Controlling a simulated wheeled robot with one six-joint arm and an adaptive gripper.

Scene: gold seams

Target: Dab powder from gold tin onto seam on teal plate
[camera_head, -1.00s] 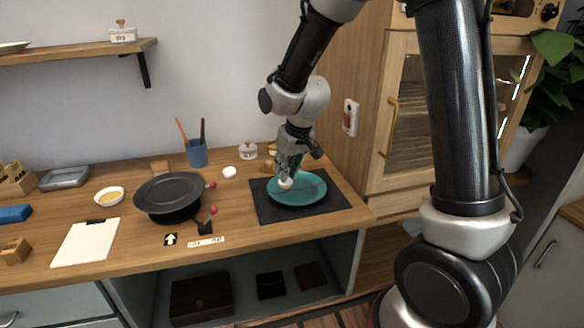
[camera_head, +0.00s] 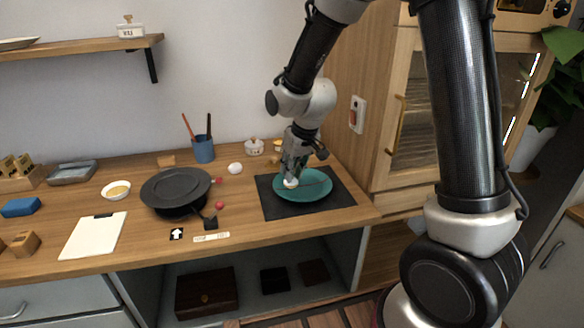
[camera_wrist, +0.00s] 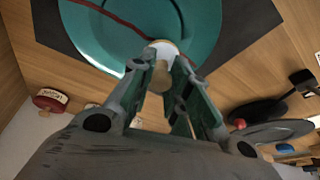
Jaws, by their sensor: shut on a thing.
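The teal plate (camera_head: 318,190) lies on a dark mat (camera_head: 345,203) at the right of the counter. A reddish seam line (camera_wrist: 107,13) crosses it in the wrist view. My gripper (camera_wrist: 163,80) is shut on a small dabber with a pale round head (camera_wrist: 166,47) and a tan handle. The dabber head (camera_head: 291,183) is at the plate's left part, close to the seam; whether it touches cannot be told. A small white dish (camera_head: 117,190) with golden contents stands at the left. I cannot tell if it is the gold tin.
A dark pan-like thing (camera_head: 176,188) stands left of the mat. A white clipboard (camera_head: 93,236), a blue cup with sticks (camera_head: 203,149) and a lidded jar (camera_head: 254,147) are also on the counter. A tall wooden cabinet (camera_head: 400,130) borders the right.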

